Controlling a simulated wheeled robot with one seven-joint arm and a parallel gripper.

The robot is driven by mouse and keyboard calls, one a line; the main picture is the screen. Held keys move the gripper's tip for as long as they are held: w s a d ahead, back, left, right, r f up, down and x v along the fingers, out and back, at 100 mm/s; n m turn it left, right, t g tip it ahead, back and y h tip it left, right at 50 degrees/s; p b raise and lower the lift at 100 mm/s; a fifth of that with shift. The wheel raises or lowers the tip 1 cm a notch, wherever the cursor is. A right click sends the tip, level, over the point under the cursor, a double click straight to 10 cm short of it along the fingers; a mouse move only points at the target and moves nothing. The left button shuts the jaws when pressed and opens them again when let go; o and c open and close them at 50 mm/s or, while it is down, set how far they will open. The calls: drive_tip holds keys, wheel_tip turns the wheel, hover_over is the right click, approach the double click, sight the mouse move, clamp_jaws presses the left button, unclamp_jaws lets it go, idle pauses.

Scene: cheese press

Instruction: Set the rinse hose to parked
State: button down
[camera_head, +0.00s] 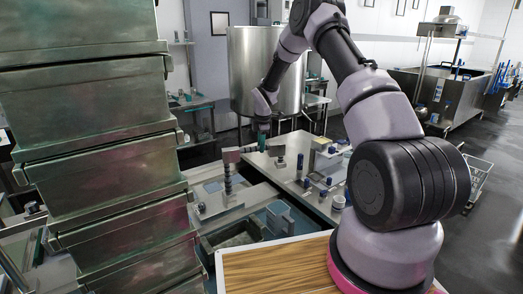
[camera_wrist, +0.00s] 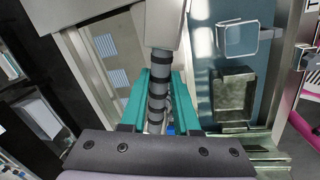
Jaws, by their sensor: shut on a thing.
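The rinse hose (camera_wrist: 158,88) is a grey tube with black bands. In the wrist view it runs down from a pale block (camera_wrist: 150,22) and passes between the two teal fingers. My gripper (camera_wrist: 161,88) is shut on it, with one finger on each side. In the head view the banded hose (camera_head: 228,181) stands upright below a grey block (camera_head: 231,156), left of the central bench. My gripper (camera_head: 262,143) shows there as a small teal patch at the right end of this block. The exact contact is too small to see.
A tall stack of metal boxes (camera_head: 95,100) fills the left. A bench (camera_head: 290,165) with several small blue-capped items lies right of the hose. A basin (camera_head: 235,236) and a wooden board (camera_head: 275,268) are nearer. A steel vat (camera_head: 265,75) stands behind.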

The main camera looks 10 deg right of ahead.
drive_tip(key=shift+w+a+n+y, duration=0.1)
drive_tip(key=shift+w+a+n, duration=0.05)
drive_tip(key=shift+w+n, duration=0.6)
drive_tip(key=shift+w+a+n+y, duration=0.1)
drive_tip(key=shift+w+a+n, duration=0.1)
drive_tip(key=shift+w+n, duration=0.6)
drive_tip(key=shift+w+a+n+y, duration=0.15)
drive_tip(key=shift+w+n, duration=0.3)
drive_tip(key=shift+w, duration=0.55)
drive_tip(key=c, duration=0.7)
unclamp_jaws()
drive_tip(key=shift+w+a, duration=0.1)
drive_tip(key=shift+o, duration=0.2)
drive_tip(key=v, duration=1)
drive_tip(key=shift+r, duration=0.4)
